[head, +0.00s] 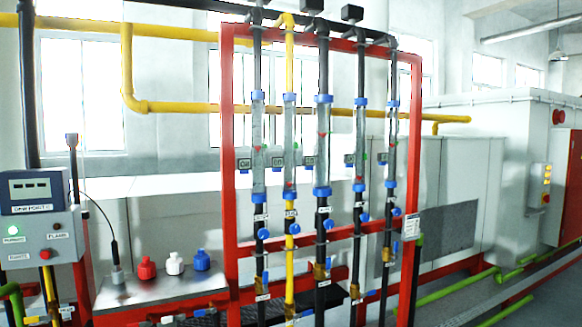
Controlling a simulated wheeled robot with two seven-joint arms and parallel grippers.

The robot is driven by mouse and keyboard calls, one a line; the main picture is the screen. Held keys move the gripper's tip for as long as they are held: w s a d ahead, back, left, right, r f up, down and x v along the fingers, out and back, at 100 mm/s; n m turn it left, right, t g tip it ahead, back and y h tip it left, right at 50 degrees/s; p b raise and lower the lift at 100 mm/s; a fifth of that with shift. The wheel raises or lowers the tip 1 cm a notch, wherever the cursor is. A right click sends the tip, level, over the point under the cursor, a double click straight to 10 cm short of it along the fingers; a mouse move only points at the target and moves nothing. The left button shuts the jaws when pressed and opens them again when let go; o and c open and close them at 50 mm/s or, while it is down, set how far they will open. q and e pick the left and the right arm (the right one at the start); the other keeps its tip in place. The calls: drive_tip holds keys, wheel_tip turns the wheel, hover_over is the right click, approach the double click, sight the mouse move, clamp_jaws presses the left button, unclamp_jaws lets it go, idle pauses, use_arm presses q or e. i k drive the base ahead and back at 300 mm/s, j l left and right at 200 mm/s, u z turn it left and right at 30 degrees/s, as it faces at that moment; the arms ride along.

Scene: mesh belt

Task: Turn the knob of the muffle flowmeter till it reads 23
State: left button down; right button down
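Several clear flowmeter tubes with blue end caps stand upright in a row on a red frame (228,150) in the head view. From left they are the first tube (258,140), second tube (290,135), third tube (322,170), fourth tube (360,130) and fifth tube (392,125). Each has a small blue knob low on its pipe: first knob (264,234), second knob (295,228), third knob (328,225), fourth knob (364,217), fifth knob (396,212). The labels and scales are too small to read, so I cannot tell which is the muffle flowmeter. Neither gripper is in view.
A grey control box (40,235) with a display stands at the left. A metal shelf (120,296) holds red, white and blue capped bottles. Green pipes (460,295) run low at the right. A large pale furnace housing (465,165) stands behind the frame.

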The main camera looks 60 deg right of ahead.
sight(329, 224)
drive_tip(key=z, duration=2.05)
